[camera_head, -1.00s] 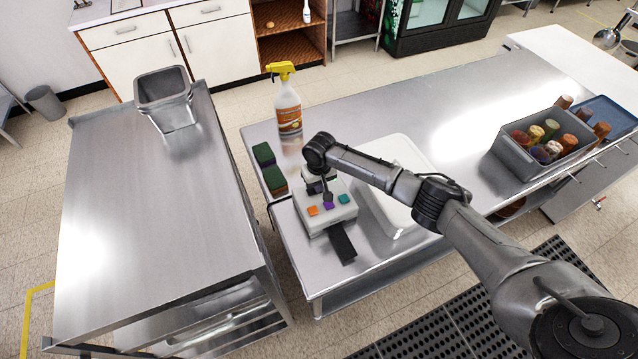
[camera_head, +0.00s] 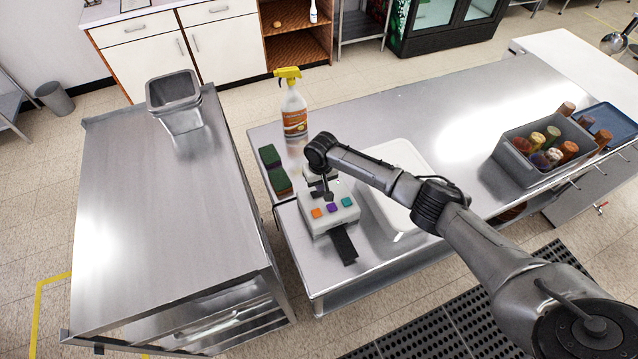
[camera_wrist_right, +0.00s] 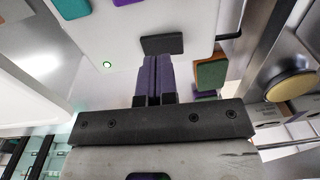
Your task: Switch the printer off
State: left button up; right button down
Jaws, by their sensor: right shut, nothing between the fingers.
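The printer (camera_head: 327,220) is a pale box on the steel counter, with orange, purple and teal buttons on top and a black strip (camera_head: 344,244) at its front. In the right wrist view the printer's pale face (camera_wrist_right: 190,22) shows a small lit green light (camera_wrist_right: 107,65) and a dark rectangular switch-like piece (camera_wrist_right: 162,44). My right gripper (camera_head: 326,194) is over the back part of the printer. In the wrist view its shut, empty purple fingers (camera_wrist_right: 154,72) point at the dark piece, very close; I cannot tell if they touch. My left gripper is out of view.
A spray bottle (camera_head: 293,108) and green-topped sponges (camera_head: 275,168) stand behind and left of the printer. A white tray (camera_head: 397,160) lies close on its right. A grey bin of jars (camera_head: 540,170) is farther right. A steel container (camera_head: 176,105) stands on the left table.

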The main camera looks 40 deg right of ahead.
notch_tip(320, 180, up, 2)
jog(key=shift+r+p, duration=0.1)
jog(key=shift+p, duration=0.55)
jog(key=shift+d+r, duration=0.15)
jog(key=shift+r, duration=0.15)
pick_arm(q)
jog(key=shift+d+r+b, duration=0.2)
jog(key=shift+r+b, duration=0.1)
jog(key=shift+b, duration=0.65)
pick_arm(e)
notch_tip(320, 180, up, 9)
jog(key=d, duration=0.1)
jog(key=shift+s, duration=0.25)
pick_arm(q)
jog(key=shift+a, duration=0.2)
pick_arm(e)
jog(key=shift+d+f, duration=0.1)
